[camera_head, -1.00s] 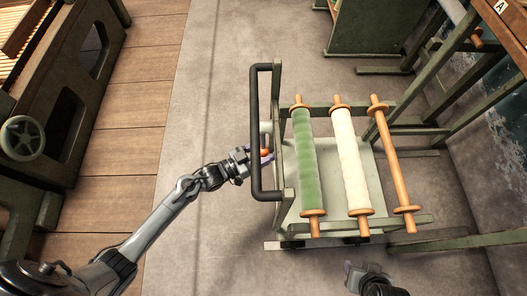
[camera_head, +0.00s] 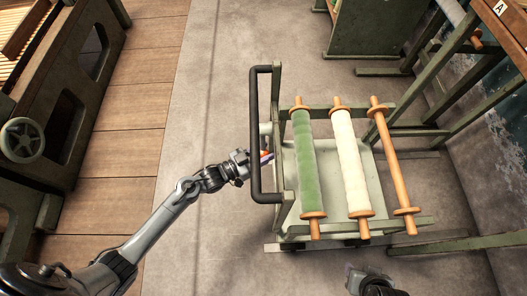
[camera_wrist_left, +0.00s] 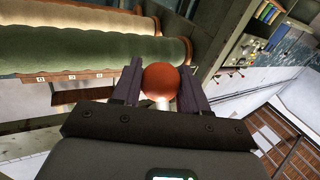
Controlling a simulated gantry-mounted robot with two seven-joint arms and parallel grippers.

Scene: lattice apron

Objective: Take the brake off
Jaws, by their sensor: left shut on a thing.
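A cart with a pale green frame (camera_head: 300,233) and a black push handle (camera_head: 254,130) stands in the middle of the head view. My left gripper (camera_head: 264,157) reaches past the handle's bar at the cart's left end. In the left wrist view my left gripper (camera_wrist_left: 160,85) is shut on an orange-red ball knob (camera_wrist_left: 160,81), with a pale stem below it. In the head view the knob is mostly hidden. My right gripper (camera_head: 362,278) shows at the bottom edge, apart from the cart; its jaws are too unclear to read.
The cart carries a green roll (camera_head: 305,165), a cream roll (camera_head: 350,165) and a bare wooden roller (camera_head: 393,165). A green machine with a handwheel (camera_head: 22,139) stands at the left. Green framing (camera_head: 470,90) stands at the right. The grey floor left of the cart is open.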

